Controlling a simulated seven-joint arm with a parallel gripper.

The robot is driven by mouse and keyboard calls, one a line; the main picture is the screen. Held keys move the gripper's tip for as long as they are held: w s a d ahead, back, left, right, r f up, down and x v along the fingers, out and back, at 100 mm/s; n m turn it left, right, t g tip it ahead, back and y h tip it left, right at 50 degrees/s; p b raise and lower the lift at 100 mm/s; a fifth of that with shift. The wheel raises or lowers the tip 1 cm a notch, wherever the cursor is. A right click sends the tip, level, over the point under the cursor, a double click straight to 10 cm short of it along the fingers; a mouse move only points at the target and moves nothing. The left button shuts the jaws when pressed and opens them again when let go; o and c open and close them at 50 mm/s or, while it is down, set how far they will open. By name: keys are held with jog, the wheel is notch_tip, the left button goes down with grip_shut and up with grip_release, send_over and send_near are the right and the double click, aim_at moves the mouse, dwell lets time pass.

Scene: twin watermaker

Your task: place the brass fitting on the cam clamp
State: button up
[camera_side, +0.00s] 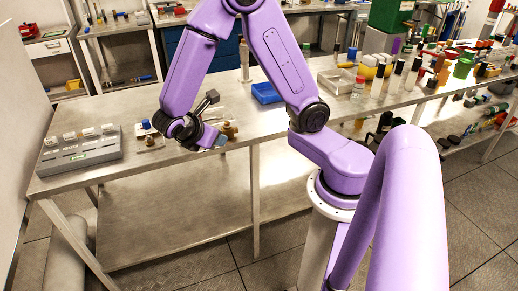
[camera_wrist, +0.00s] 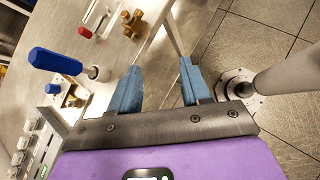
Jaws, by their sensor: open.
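A brass piece with several stubs (camera_wrist: 132,22), likely the brass fitting, lies on the steel table at the top of the wrist view. In the side view a brass piece (camera_side: 230,130) shows just right of my gripper. A smaller brass-topped piece with a blue part (camera_wrist: 72,98) is at the wrist view's left; I cannot tell whether it is the cam clamp. A blue-handled item with a round metal end (camera_wrist: 55,62) stands near it. My gripper (camera_wrist: 158,82) is open and empty, its blue fingers apart over the table's front edge.
A grey box with several white switches (camera_side: 80,150) is at the table's left end. A red-handled item (camera_wrist: 85,32) lies near the brass piece. A blue bin (camera_side: 266,93) and several bottles (camera_side: 385,78) stand farther right.

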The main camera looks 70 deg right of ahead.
jog(key=shift+o, duration=0.7)
jog(key=s+a+r+m+y, duration=0.1)
jog(key=s+a+y, duration=0.1)
jog(key=s, duration=0.4)
jog(key=s+a+r+m+y, duration=0.1)
jog(key=s+a+r+y, duration=0.1)
jog(key=s+y, duration=0.2)
jog(key=s+a+r+m+y, duration=0.1)
jog(key=s+a+r+y, duration=0.1)
jog(key=s, duration=0.5)
jog(key=shift+s+a+y, duration=0.35)
jog(key=shift+a+y, duration=0.1)
jog(key=shift+y, duration=0.35)
jog(key=o, duration=0.4)
jog(key=shift+s+r, duration=0.1)
jog(key=shift+s, duration=0.15)
jog(key=shift+o, duration=0.2)
